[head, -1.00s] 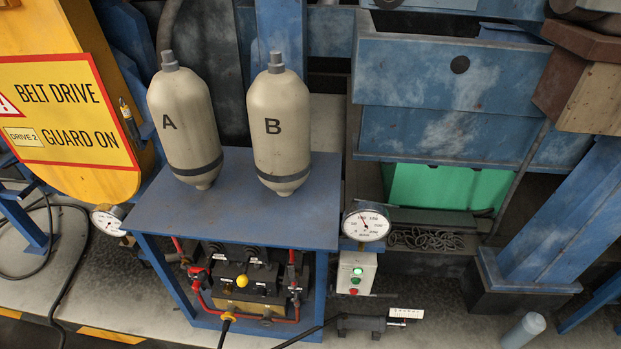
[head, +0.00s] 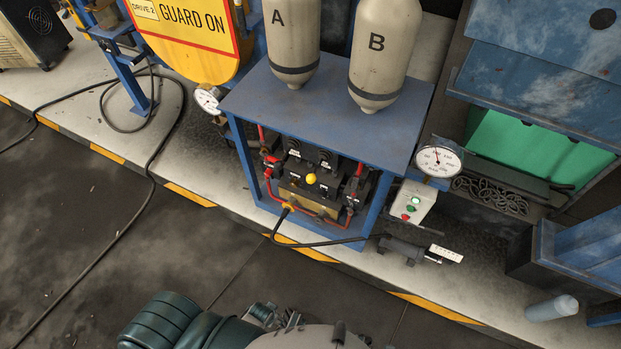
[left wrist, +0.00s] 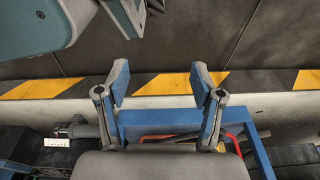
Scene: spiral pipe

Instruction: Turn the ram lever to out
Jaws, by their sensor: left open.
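A lever with a yellow knob (head: 311,179) stands at the middle of the dark valve block (head: 296,187) under the blue stand. Red-handled valves (head: 270,160) and red pipes sit beside it. The labels are too small to read, so I cannot tell which lever is named ram. My left gripper (left wrist: 159,88) is open and empty in the left wrist view, with part of the blue stand frame (left wrist: 165,125) and a red pipe beyond its fingers. Teal and grey parts of mine show at the bottom of the head view.
Two grey tanks, A (head: 292,40) and B (head: 382,55), stand on the blue stand top (head: 310,105). A dial gauge (head: 438,161) and a button box (head: 411,203) are to its right. A dark cable (head: 155,190) crosses the floor. Open floor lies in front.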

